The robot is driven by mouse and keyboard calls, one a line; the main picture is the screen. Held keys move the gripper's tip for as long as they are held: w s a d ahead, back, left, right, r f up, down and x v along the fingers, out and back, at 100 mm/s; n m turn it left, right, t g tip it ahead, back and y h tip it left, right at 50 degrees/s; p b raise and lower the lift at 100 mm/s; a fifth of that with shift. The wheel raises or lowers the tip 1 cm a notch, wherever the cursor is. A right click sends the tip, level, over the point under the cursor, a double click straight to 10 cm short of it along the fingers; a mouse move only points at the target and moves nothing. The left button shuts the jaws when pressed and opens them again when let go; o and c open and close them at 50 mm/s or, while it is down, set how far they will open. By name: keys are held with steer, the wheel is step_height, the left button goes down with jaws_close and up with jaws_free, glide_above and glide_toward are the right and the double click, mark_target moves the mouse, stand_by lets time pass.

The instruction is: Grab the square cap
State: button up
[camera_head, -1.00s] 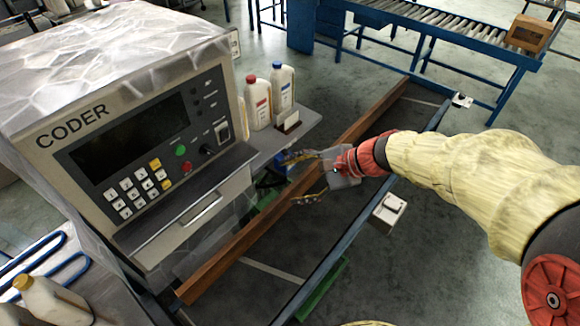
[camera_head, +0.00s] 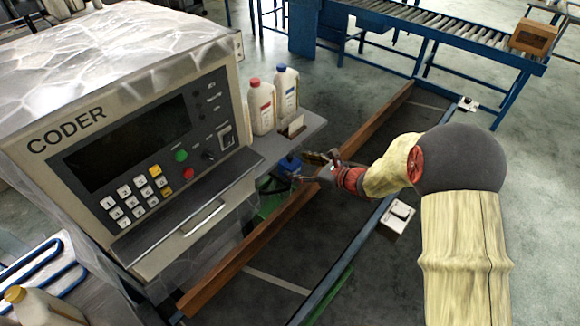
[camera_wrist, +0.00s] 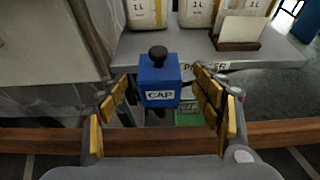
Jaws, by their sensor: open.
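The square cap (camera_wrist: 159,80) is a blue cube labelled "CAP" with a black round knob on top. In the wrist view it sits in the middle, below the grey shelf's edge. In the head view the cap (camera_head: 288,166) is a small blue block just left of my gripper. My gripper (camera_wrist: 168,95) is open, with yellow-padded fingers on the left and right of the cap. In the head view my gripper (camera_head: 306,168) reaches in from the right over the brown beam. Any contact between fingers and cap cannot be made out.
The CODER machine (camera_head: 140,150) stands at left. A brown beam (camera_head: 250,250) runs under my gripper. A green part (camera_wrist: 188,118) lies below the cap.

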mark_target(295, 165)
steer(key=b+x, duration=0.1)
steer(key=x, duration=0.3)
steer(key=shift+w+a, duration=0.2)
steer(key=shift+a, duration=0.05)
steer(key=shift+r, duration=0.1)
steer(key=shift+c, duration=0.9)
steer(key=c, duration=1.1)
